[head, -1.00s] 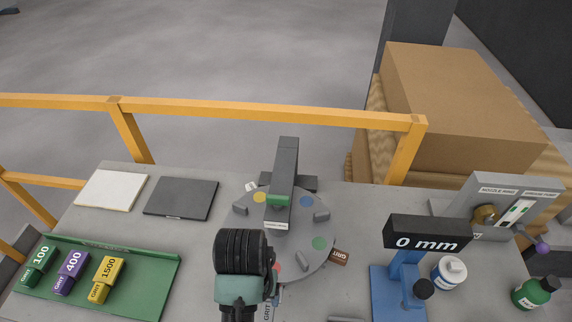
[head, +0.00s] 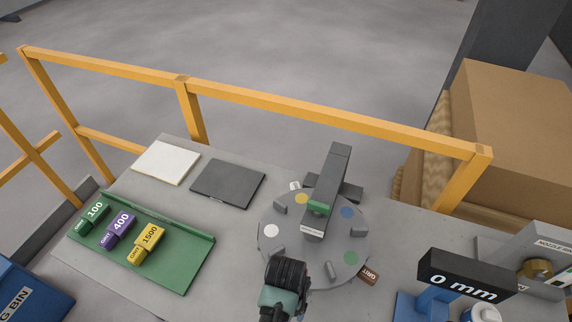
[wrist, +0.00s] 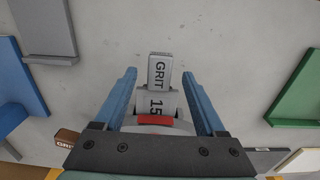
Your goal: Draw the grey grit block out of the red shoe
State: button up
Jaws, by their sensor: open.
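The grey grit block (wrist: 158,78) shows in the wrist view, with "GRIT" on its narrow end and "15" on its wider part. Its wider part sits against the red shoe (wrist: 156,120), of which only a red strip shows. My gripper (wrist: 160,74) is open, one blue finger on each side of the block, with a visible gap on both sides. The grey turntable disc (head: 270,250) bears coloured dots. In the head view my arm hides the red shoe, the grey block and my fingers.
A brown grit block (head: 369,275) sticks out at the disc's right edge. A grey post and arm (head: 338,175) rise over the disc. A green tray (head: 190,268) with several grit blocks stands left. A yellow rail (head: 330,118) runs behind.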

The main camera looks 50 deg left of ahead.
jog(key=shift+w+f, duration=0.15)
jog(key=shift+f, duration=0.35)
grip_shut()
